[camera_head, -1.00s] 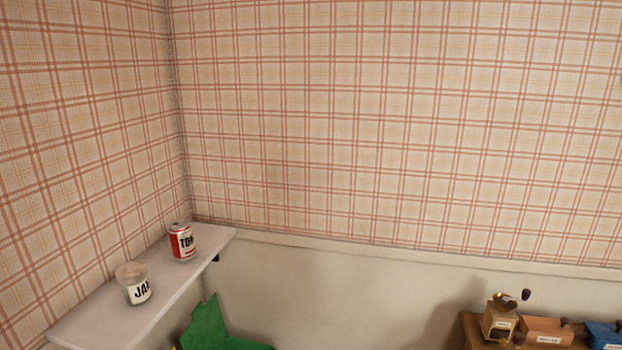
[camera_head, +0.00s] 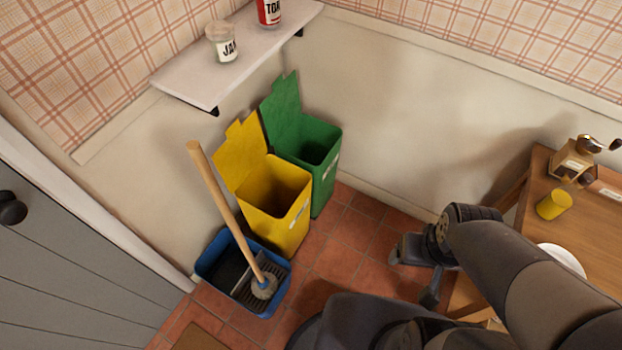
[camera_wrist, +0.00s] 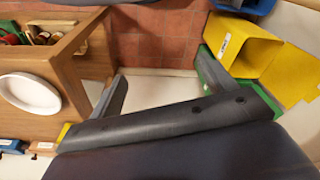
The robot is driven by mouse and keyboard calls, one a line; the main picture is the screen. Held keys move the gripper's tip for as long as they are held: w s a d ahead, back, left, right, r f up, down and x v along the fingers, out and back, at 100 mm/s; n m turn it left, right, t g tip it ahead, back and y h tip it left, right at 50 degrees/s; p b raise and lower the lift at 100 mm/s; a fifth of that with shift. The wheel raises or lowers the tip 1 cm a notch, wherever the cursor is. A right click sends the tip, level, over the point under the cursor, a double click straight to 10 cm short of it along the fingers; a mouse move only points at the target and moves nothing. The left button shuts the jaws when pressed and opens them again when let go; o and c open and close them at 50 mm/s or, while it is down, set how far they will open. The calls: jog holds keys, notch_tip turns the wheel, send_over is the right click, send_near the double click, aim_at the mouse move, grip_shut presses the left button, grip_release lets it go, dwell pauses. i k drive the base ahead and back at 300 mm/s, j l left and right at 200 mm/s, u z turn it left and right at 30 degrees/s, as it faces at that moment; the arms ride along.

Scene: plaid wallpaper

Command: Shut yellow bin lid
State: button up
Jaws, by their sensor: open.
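The yellow bin (camera_head: 277,203) stands on the tiled floor by the wall, and its lid (camera_head: 241,153) is open, tilted up and back towards the wall. It also shows in the wrist view (camera_wrist: 245,52), at the upper right, with the lid (camera_wrist: 293,77) swung out. My gripper (camera_head: 415,272) is right of the yellow bin, apart from it, between the bin and the wooden table. In the wrist view my gripper's (camera_wrist: 166,84) two fingers are spread wide with nothing between them.
A green bin (camera_head: 325,180) with its lid up stands beside the yellow one. A blue mop bucket (camera_head: 213,262) with a wooden-handled mop (camera_head: 214,187) is in front. A shelf (camera_head: 190,84) overhangs the bins. A wooden table (camera_head: 540,215) is right. Floor between is clear.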

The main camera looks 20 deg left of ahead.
aim_at(245, 146)
jog(key=u, duration=1.55)
jog(key=i+l+z, duration=0.3)
jog(key=i+z, duration=0.3)
